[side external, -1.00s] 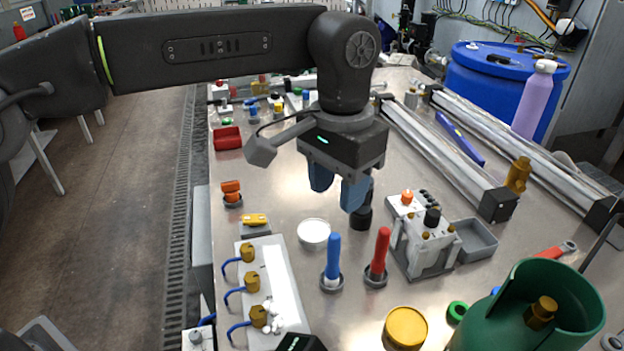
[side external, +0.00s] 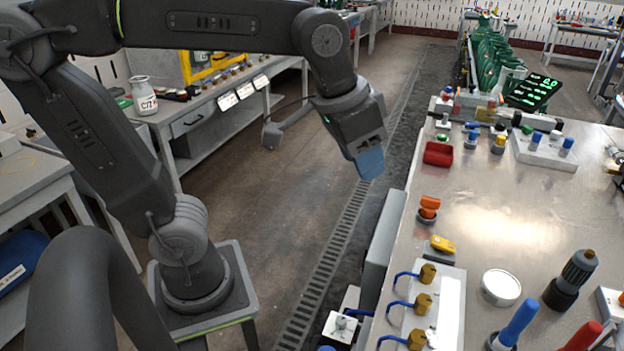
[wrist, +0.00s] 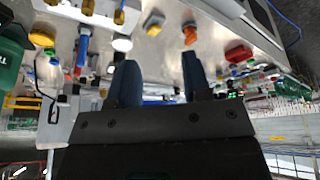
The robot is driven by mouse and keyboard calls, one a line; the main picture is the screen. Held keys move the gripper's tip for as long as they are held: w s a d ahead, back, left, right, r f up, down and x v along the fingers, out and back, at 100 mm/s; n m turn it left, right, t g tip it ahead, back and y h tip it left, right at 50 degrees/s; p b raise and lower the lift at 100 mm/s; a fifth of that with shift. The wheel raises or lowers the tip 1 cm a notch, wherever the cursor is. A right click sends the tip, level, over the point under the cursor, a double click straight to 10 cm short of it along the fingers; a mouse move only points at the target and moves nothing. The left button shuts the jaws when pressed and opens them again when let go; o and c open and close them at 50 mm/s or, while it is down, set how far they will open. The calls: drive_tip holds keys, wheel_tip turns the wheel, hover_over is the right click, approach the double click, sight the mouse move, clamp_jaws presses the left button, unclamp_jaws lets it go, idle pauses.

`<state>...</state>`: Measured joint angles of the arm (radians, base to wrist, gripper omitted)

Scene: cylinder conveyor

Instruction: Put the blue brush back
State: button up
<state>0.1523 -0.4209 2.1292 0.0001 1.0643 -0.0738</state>
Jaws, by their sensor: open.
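The blue brush (side external: 518,322) stands upright at the lower edge of the side view, with its base in a small round grey holder (side external: 499,343). It also shows in the wrist view (wrist: 83,46), small and left of the fingers. My gripper (side external: 370,166) hangs beyond the left edge of the table, above the floor, well apart from the brush. In the wrist view my gripper (wrist: 160,60) has its two blue fingers spread with nothing between them.
A red brush (side external: 583,336) stands beside the blue one. A white round lid (side external: 501,287), a dark bottle-like part (side external: 572,278), an orange part (side external: 428,207) and a white block with brass valves (side external: 449,298) are near. The table (side external: 500,222) is clear around its middle.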

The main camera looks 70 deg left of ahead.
drive_tip(key=s+a+f+n+t, duration=0.1)
drive_tip(key=s+a+f, duration=0.3)
drive_tip(key=s+f, duration=0.1)
drive_tip(key=shift+s+f+y, duration=0.25)
drive_tip(key=shift+s+y, duration=0.05)
drive_tip(key=shift+s, duration=0.4)
